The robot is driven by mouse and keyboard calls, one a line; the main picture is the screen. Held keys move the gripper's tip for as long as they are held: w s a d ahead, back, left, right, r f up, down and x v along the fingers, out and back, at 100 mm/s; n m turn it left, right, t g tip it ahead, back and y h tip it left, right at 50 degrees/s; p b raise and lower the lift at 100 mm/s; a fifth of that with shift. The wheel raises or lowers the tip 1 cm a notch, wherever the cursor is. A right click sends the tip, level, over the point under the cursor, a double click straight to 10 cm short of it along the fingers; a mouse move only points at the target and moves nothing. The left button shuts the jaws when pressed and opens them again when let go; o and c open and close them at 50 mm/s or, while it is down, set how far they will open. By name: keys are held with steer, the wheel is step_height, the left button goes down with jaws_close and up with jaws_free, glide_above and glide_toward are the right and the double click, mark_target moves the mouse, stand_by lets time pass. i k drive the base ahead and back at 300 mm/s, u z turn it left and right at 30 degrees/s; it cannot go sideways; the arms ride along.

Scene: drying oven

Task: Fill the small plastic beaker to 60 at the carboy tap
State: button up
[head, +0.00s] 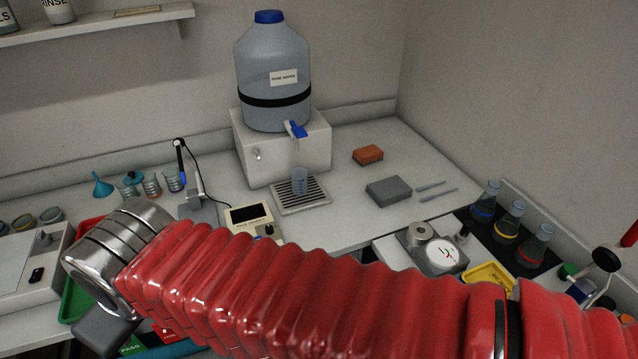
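The carboy (272,75) is a large clear bottle with a blue cap, a black strap and a white label, standing on a white block. Its tap (296,130) has a blue lever at the lower front; I cannot tell whether it is open. A small clear plastic beaker (300,181) stands upright on the slatted drip tray (310,200), below the tap. Its marks and fill level are too small to read. My gripper (105,328) is partly in view at lower left, well away from the beaker; its fingertips are not clearly visible.
A meter (249,221) with a probe stand (196,205) is left of the drip tray. An orange sponge (368,154) and a grey block (388,191) lie to its right. Flasks (509,220) and a dial instrument (437,252) stand further right. My red arm crosses the foreground.

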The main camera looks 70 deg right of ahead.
mark_target(298, 132)
steer(key=z, duration=1.55)
steer(key=k, duration=1)
steer(key=u, duration=0.2)
steer(key=i, duration=0.85)
